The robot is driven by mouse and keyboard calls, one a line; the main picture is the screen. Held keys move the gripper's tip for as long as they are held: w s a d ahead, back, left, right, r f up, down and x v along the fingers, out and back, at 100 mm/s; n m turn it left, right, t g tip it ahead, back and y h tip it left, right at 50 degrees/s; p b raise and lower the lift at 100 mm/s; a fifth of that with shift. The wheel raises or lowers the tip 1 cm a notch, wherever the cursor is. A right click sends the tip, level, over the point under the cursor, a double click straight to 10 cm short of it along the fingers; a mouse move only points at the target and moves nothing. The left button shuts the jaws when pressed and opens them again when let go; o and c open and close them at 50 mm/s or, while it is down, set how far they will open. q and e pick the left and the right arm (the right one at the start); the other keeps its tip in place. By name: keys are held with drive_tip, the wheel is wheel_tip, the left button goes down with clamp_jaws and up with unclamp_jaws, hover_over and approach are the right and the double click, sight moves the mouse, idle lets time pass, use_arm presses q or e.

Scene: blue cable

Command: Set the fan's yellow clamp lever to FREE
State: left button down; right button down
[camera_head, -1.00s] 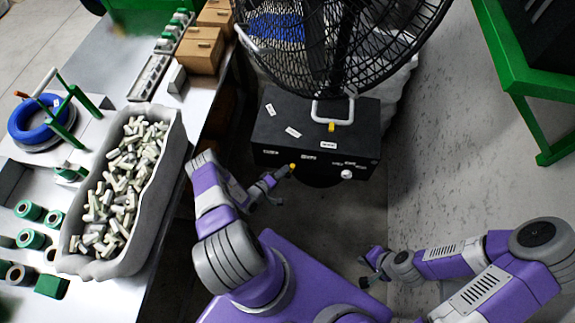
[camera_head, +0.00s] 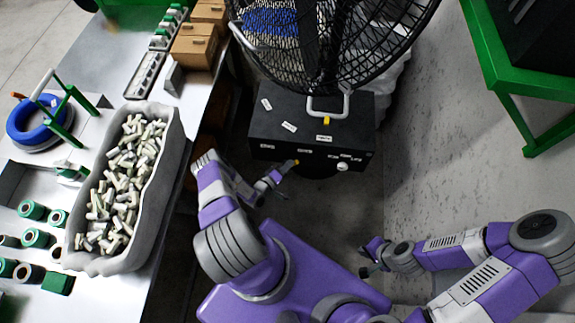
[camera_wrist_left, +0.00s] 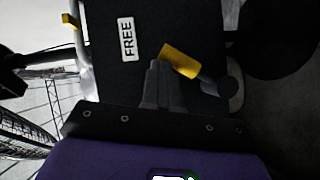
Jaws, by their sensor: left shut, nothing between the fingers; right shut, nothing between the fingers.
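The yellow clamp lever tip (camera_head: 295,162) is at the lower front of the fan's black box (camera_head: 275,119). In the left wrist view the yellow lever (camera_wrist_left: 180,60) slants from a dark arm, and a white FREE label (camera_wrist_left: 127,39) is left of it. My left gripper (camera_head: 279,172) is shut and empty at the lever. In the left wrist view its fingertips (camera_wrist_left: 160,64) are right beside the yellow end, on the label's side; whether they touch cannot be told. My right gripper (camera_head: 364,262) is shut and empty, low and away from the box.
The fan's black cage (camera_head: 335,45) is above the box, with a white handle (camera_head: 345,103) in front. A white knob (camera_head: 342,167) is right of the lever. A workbench with a grey bin (camera_head: 78,262) of fittings stands left.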

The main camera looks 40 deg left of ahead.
use_arm(q)
drive_tip(key=shift+d, duration=0.15)
drive_tip(key=s+a+r+p, duration=0.1)
drive_tip(key=s+r+p, duration=0.1)
drive_tip(key=s, duration=0.3)
drive_tip(key=s+a+r+p, duration=0.2)
drive_tip(key=s+r, duration=0.1)
drive_tip(key=s, duration=0.3)
drive_tip(key=shift+s+r, duration=0.25)
drive_tip(key=shift+s, duration=0.05)
